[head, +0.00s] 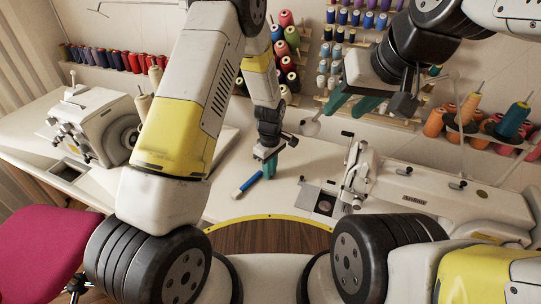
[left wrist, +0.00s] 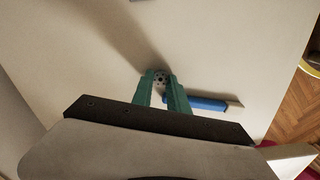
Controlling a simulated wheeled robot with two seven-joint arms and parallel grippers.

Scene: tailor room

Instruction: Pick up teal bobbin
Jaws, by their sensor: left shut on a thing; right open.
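The bobbin (left wrist: 160,77) is a small disc with dark holes in its face, and its teal colour is hard to make out. It shows in the left wrist view between the tips of my left gripper (left wrist: 162,86). My left gripper, with teal fingers, is shut on it. In the head view my left gripper (head: 268,164) points down over the white table (head: 225,205), and the bobbin cannot be made out there. I cannot tell whether the bobbin touches the table. My right gripper (head: 354,103) is open and empty, raised at the upper right.
A blue pen-like tool (head: 247,184) lies close beside my left gripper; it also shows in the left wrist view (left wrist: 210,103). Sewing machines stand at left (head: 102,125) and right (head: 410,190). Thread spools (head: 287,48) line the wall. A magenta chair (head: 40,238) is at lower left.

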